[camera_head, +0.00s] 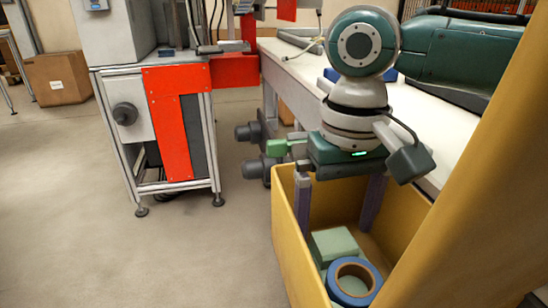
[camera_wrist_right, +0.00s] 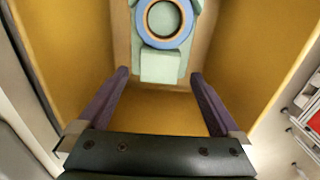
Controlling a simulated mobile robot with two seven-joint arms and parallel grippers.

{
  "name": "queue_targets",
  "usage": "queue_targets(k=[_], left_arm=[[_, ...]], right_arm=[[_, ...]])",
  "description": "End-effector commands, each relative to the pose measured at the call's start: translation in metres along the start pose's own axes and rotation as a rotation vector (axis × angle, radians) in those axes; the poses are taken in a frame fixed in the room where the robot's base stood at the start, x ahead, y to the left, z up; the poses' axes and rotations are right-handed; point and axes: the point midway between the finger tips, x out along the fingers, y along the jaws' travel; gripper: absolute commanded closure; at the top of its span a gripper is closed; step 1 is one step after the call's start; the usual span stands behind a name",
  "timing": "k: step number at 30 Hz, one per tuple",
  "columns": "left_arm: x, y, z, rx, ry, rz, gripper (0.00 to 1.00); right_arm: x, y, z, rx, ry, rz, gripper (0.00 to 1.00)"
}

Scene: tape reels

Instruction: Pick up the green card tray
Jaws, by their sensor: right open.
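The pale green card tray (camera_head: 333,243) lies in the bottom of a yellow bin (camera_head: 290,236). A blue tape reel with a tan inner ring (camera_head: 376,270) sits on it. The wrist view shows the tray (camera_wrist_right: 161,67) near the top, with the reel (camera_wrist_right: 144,25) covering part of it. My right gripper (camera_head: 337,218) points down into the bin with its two purple-grey fingers spread wide. Nothing is between the fingers (camera_wrist_right: 160,73), and the tray lies beyond their tips. My left gripper is not in view.
The yellow bin's walls stand close around my right fingers. A long light-topped bench (camera_head: 300,68) runs behind the bin. A machine frame with orange panels (camera_head: 170,120) stands to the left. The grey floor (camera_head: 190,255) left of the bin is clear.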

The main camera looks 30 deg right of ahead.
Motion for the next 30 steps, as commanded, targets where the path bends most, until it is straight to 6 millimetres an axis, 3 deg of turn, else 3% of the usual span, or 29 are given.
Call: queue_targets(k=[1, 3, 11, 30], left_arm=[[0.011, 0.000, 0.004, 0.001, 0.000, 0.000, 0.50], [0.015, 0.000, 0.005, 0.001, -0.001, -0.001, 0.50], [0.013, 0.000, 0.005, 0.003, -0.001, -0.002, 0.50], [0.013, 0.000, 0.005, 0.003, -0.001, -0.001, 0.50]], right_arm=[[0.015, 0.002, 0.001, 0.001, -0.001, 0.001, 0.00], [0.024, 0.001, 0.001, 0.001, 0.000, 0.002, 0.00], [0.025, 0.001, 0.000, 0.000, 0.001, 0.001, 0.00], [0.025, 0.001, 0.000, 0.000, 0.001, 0.001, 0.72]])
